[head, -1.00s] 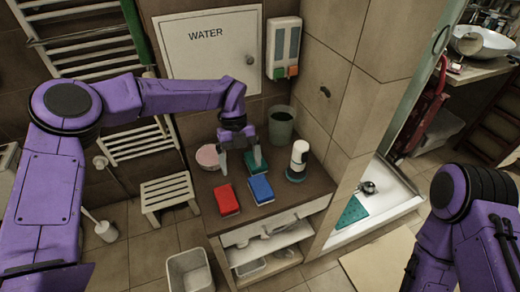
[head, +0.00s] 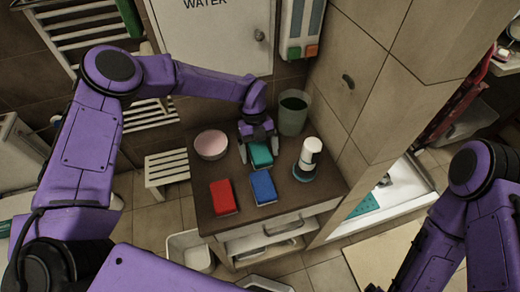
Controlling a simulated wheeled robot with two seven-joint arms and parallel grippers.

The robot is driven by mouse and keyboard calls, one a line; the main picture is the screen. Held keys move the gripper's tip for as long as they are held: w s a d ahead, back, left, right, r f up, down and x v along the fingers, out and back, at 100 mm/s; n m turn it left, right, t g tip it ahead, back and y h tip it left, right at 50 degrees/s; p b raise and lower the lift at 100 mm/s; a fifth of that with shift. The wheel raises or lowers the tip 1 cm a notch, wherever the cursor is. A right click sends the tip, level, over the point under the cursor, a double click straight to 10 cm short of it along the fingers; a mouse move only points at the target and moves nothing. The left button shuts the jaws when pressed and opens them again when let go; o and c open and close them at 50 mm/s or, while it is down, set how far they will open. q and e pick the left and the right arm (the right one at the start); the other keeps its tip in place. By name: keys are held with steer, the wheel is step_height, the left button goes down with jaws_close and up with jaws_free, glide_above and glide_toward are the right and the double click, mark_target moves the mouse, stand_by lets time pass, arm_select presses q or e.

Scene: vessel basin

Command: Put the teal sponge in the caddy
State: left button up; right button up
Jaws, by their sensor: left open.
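The teal sponge (head: 261,157) lies at the back of the brown cabinet top, behind the blue sponge. My left gripper (head: 259,154) is open over it, its fingers pointing down on the left and right sides of the sponge. I cannot tell whether the fingers touch it. The gripper hides the sponge's back part. A tall grey-green open container (head: 293,116), which may be the caddy, stands at the back right of the sponge by the wall. My right arm comes in at the right, and its gripper is out of view.
A red sponge (head: 223,197) and a blue sponge (head: 263,188) lie in front. A pink bowl (head: 211,145) stands to the left. A wall dispenser (head: 299,30) hangs above the container.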

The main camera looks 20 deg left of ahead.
arm_select(q)
steer(key=shift+w+f, duration=0.2)
steer(key=shift+s+r, duration=0.1)
steer(key=shift+s, duration=0.1)
steer(key=shift+c, duration=0.3)
steer(key=c, duration=1.1)
steer(key=shift+o, duration=0.2)
